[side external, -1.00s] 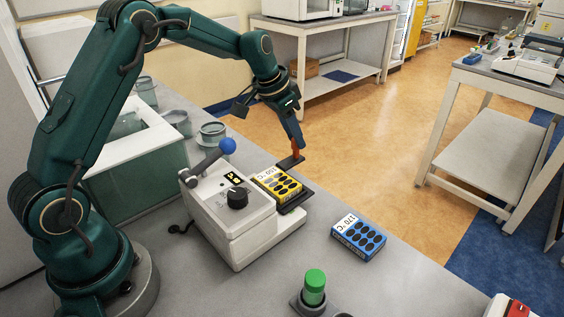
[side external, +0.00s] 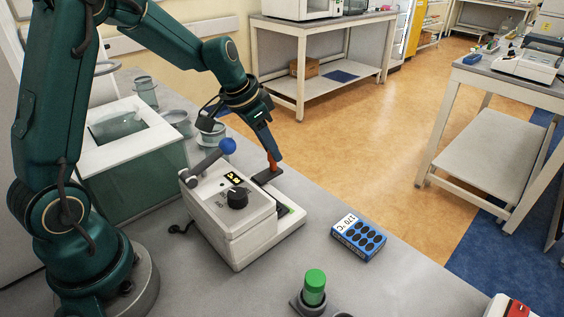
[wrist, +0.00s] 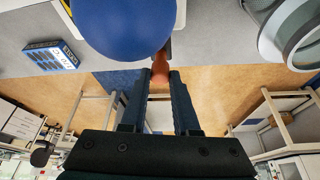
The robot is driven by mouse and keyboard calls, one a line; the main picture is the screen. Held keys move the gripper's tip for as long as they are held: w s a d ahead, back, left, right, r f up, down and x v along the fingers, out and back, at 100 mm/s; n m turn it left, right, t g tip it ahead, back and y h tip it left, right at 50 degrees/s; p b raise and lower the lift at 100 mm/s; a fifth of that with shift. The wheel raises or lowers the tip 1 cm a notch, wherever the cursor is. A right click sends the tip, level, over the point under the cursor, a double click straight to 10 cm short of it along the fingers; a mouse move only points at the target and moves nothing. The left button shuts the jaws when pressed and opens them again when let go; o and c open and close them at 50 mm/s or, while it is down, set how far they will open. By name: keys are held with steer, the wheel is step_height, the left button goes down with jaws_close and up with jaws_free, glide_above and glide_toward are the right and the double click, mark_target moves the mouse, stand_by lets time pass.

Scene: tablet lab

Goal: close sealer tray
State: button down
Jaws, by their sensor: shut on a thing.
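The white sealer (side external: 225,215) stands on the bench, with a dark knob and a lever ending in a blue ball (side external: 227,146). Its dark tray (side external: 266,177) is mostly inside the body; only the front end with the orange-red handle (side external: 273,163) shows. My gripper (side external: 271,154) is shut on this handle, coming down from above. In the wrist view the handle (wrist: 160,68) is between the fingers, and the blue ball (wrist: 125,22) looms large in front. The yellow block that lay on the tray is hidden now.
A blue 170 °C block (side external: 358,237) lies on the bench right of the sealer. A green-topped button (side external: 314,287) is nearer the camera. A glass-sided tank (side external: 130,160) and round jars (side external: 212,136) stand behind left. The bench edge runs close behind the tray.

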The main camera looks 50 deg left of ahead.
steer(key=shift+s, duration=2.3)
steer(key=c, duration=0.7)
jaws_free()
steer(key=shift+o, duration=0.2)
steer(key=v, duration=0.5)
steer(key=shift+r, duration=0.1)
